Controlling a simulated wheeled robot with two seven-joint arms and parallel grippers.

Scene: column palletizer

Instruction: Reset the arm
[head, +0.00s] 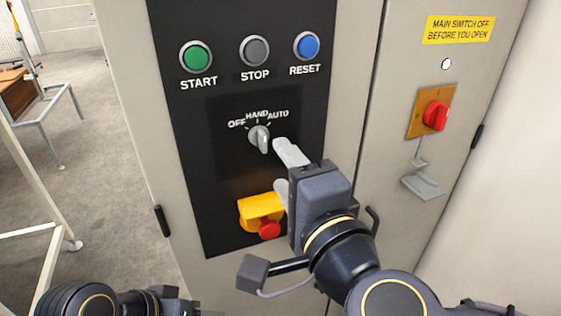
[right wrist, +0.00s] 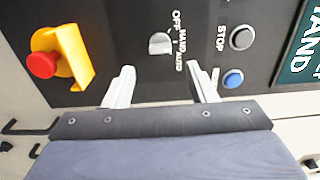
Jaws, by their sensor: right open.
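A black control panel (head: 225,115) on a light cabinet carries a green START button (head: 196,57), a grey STOP button (head: 255,50) and a blue RESET button (head: 306,45). The blue button also shows in the right wrist view (right wrist: 232,78). Below them is a grey OFF/HAND/AUTO selector knob (head: 259,138). My right gripper (head: 281,167) is open and empty in front of the panel, its upper finger close to the right of the knob. In the right wrist view the knob (right wrist: 160,44) shows beyond the gap between the fingertips (right wrist: 160,70); contact cannot be told. My left gripper's fingers are not visible.
A red emergency stop (head: 268,229) in a yellow guard (head: 258,207) sits low on the panel, beside my right gripper. A red main switch (head: 435,115) is on the cabinet at right. A green HAND sign (right wrist: 298,45) shows in the right wrist view. Open floor lies at left.

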